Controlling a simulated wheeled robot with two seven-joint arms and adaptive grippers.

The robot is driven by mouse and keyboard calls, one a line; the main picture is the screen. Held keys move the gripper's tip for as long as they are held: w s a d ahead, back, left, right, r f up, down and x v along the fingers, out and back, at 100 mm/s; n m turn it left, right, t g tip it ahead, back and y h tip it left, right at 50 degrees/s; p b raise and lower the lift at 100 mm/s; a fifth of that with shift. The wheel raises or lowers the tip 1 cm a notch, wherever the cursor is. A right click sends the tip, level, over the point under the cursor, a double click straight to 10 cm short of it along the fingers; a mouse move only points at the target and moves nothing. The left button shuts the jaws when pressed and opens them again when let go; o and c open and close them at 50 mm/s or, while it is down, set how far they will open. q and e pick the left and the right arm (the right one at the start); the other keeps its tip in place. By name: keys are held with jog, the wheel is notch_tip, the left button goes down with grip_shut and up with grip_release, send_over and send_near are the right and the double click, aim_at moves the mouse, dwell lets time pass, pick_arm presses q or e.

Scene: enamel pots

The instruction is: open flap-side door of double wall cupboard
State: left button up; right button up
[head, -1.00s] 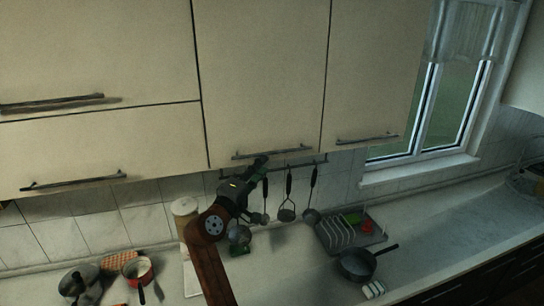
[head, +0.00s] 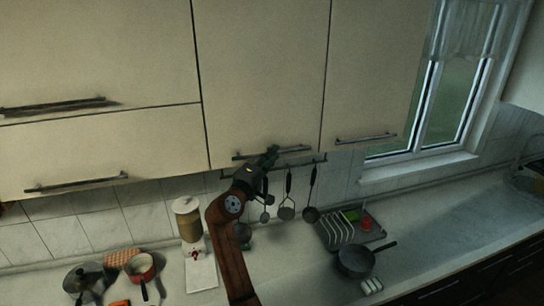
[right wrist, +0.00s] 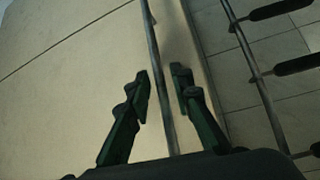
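The double wall cupboard has a middle door (head: 262,70), beside the flap fronts, and a right door (head: 368,70). Both look shut. The middle door's long bar handle (head: 298,149) runs along its lower edge. My right gripper (head: 271,152) is at the middle of this handle, hiding part of it. In the right wrist view the gripper (right wrist: 163,78) is open, with its green-black fingers on either side of the handle bar (right wrist: 152,40). Gaps show between bar and fingertips. My left gripper is not in view.
Flap fronts (head: 95,150) with bar handles are at left. Just below the door, a rail with hanging utensils (head: 287,210) is close to my right gripper. The counter holds a canister (head: 187,218), pots (head: 140,268), a dish rack (head: 335,232) and a pan (head: 356,261). A window (head: 440,105) is at right.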

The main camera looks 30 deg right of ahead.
grip_shut()
jog(key=shift+f, duration=0.1)
dwell(0.4)
